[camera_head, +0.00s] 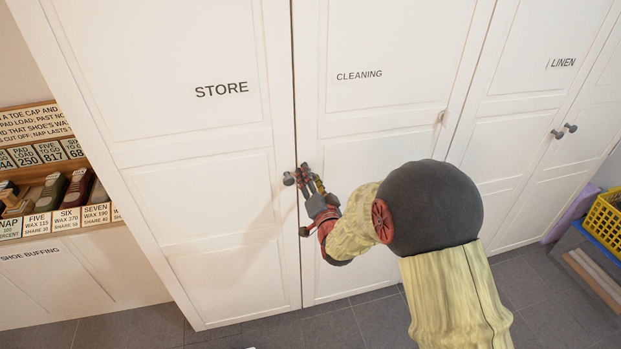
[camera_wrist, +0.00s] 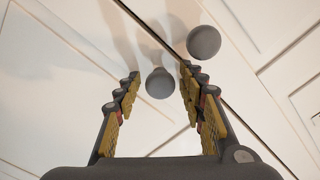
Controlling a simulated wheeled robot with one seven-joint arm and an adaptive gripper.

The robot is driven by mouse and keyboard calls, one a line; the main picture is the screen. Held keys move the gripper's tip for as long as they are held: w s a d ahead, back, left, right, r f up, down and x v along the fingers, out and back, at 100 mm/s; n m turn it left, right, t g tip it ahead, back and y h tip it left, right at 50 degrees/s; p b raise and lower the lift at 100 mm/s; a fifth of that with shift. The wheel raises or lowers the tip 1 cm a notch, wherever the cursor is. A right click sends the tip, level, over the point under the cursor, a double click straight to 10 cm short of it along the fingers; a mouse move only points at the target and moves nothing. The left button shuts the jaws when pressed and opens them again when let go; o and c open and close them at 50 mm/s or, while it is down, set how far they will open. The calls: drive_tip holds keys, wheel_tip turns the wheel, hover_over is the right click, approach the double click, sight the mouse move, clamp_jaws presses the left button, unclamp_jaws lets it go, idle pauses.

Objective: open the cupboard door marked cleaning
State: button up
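The white cupboard door marked CLEANING (camera_head: 395,60) is shut, beside the door marked STORE (camera_head: 190,140), with a thin dark seam between them. My gripper (camera_head: 308,180) is at the left edge of the cleaning door, at knob height. In the wrist view my gripper (camera_wrist: 160,82) is open, with one grey round knob (camera_wrist: 160,84) between its fingers and a visible gap on each side. A second grey knob (camera_wrist: 204,42) is across the seam, outside the fingers. The store door's knob (camera_head: 289,179) shows just left of my gripper; the cleaning door's knob is hidden behind the fingers in the head view.
A door marked LINEN (camera_head: 540,80) is to the right, with two dark knobs beyond. A shelf of shoes and labels (camera_head: 55,180) is at the left. A yellow crate (camera_head: 603,222) stands at the far right. Grey tiled floor (camera_head: 340,325) lies before the cupboards.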

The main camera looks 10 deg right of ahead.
clamp_jaws()
idle(0.7)
